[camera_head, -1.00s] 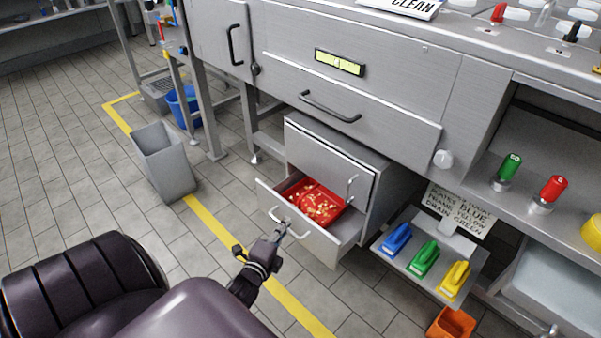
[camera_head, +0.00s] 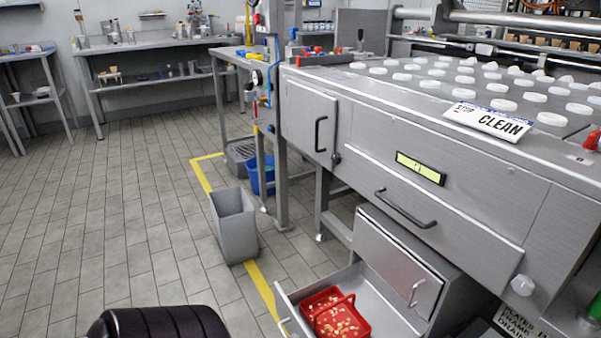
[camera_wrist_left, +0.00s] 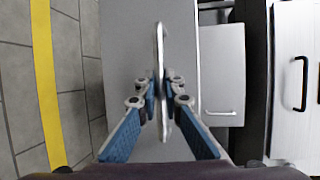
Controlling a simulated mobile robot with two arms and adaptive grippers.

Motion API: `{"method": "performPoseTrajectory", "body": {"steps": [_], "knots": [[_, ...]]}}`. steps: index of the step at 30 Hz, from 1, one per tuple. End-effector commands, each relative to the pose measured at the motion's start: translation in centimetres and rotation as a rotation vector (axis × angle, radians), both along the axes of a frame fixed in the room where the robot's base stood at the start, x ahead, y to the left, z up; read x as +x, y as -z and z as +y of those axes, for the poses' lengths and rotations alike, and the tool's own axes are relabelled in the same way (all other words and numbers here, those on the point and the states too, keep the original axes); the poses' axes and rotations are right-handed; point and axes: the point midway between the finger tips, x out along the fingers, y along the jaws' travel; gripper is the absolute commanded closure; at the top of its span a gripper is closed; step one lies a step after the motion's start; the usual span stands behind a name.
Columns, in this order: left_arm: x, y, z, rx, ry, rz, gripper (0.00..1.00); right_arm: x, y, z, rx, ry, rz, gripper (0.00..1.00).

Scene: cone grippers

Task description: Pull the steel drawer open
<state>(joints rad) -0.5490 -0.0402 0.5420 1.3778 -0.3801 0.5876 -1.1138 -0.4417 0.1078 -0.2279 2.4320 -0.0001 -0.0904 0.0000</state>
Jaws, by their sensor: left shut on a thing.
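The steel drawer (camera_head: 385,312) stands pulled out of the low cabinet, and its near end is cut off by the bottom of the head view. A red basket (camera_head: 352,324) with small pale pieces lies inside, with bare drawer floor between it and the cabinet. In the left wrist view the drawer front (camera_wrist_left: 122,50) is a plain grey panel with a bar handle (camera_wrist_left: 160,45). My left gripper (camera_wrist_left: 162,88) is shut on this handle, a blue-padded finger on each side. It is out of the head view. My right gripper is in neither view.
A closed drawer (camera_head: 395,262) with its own handle sits directly above. A grey bin (camera_head: 234,228) stands on the floor to the left, near a yellow floor line (camera_head: 262,288). The tiled floor (camera_head: 110,230) left of the bin is clear.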

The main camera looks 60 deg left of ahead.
Motion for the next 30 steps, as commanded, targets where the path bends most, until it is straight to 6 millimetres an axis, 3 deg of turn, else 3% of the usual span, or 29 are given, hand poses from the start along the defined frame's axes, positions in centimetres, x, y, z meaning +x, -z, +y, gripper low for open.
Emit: {"method": "performPoseTrajectory", "body": {"steps": [13,14,16,24,30], "knots": [[-0.4,0.0,0.2,0.000,-0.004,0.001,1.00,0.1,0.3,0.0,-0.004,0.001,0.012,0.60],[-0.4,0.0,0.2,0.000,-0.004,0.001,0.91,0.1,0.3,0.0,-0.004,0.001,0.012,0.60],[-0.4,0.0,0.2,0.000,-0.004,0.001,0.85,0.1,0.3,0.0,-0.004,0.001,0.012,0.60],[-0.5,0.0,0.1,-0.001,-0.002,0.001,0.85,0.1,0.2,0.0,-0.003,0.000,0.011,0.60],[-2.5,-0.3,-0.6,-0.001,-0.002,0.003,0.85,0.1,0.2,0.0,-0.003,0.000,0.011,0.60]]}}
